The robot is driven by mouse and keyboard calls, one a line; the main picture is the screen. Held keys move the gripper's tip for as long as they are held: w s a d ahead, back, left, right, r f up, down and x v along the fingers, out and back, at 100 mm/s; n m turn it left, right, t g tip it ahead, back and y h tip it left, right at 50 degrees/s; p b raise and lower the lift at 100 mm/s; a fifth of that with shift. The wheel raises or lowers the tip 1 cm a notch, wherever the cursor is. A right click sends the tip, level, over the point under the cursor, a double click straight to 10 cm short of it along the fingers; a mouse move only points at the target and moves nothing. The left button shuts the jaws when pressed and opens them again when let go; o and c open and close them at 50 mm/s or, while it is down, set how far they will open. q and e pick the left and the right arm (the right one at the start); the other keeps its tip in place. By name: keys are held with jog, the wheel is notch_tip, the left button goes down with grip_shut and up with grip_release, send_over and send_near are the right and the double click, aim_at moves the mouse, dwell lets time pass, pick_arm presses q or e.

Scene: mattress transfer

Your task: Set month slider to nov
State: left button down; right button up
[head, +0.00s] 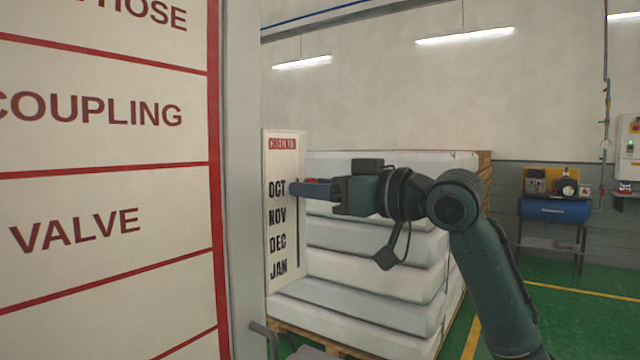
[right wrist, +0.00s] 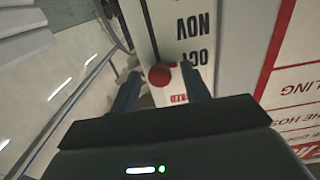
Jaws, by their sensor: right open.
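The month board (head: 283,145) is a narrow white panel with a red header and the labels OCT, NOV, DEC and JAN from top to bottom. A dark vertical slot (head: 298,240) runs along its right side. The red slider knob (right wrist: 160,75) is at about the OCT level; in the head view it shows only as a red bit (head: 311,180) behind my fingers. My right gripper (head: 293,188) reaches in from the right at the OCT row. In the right wrist view its open fingers (right wrist: 160,72) stand on both sides of the knob, with gaps visible. My left gripper is out of view.
A large white board (head: 100,200) with red lines and part names fills the left, edged by a grey post (head: 240,200). Stacked mattresses (head: 375,265) on a pallet stand behind the month board. A blue tank (head: 555,211) is at the far right. Green floor is open at right.

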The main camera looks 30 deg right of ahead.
jog(key=shift+c, duration=0.6)
grip_shut()
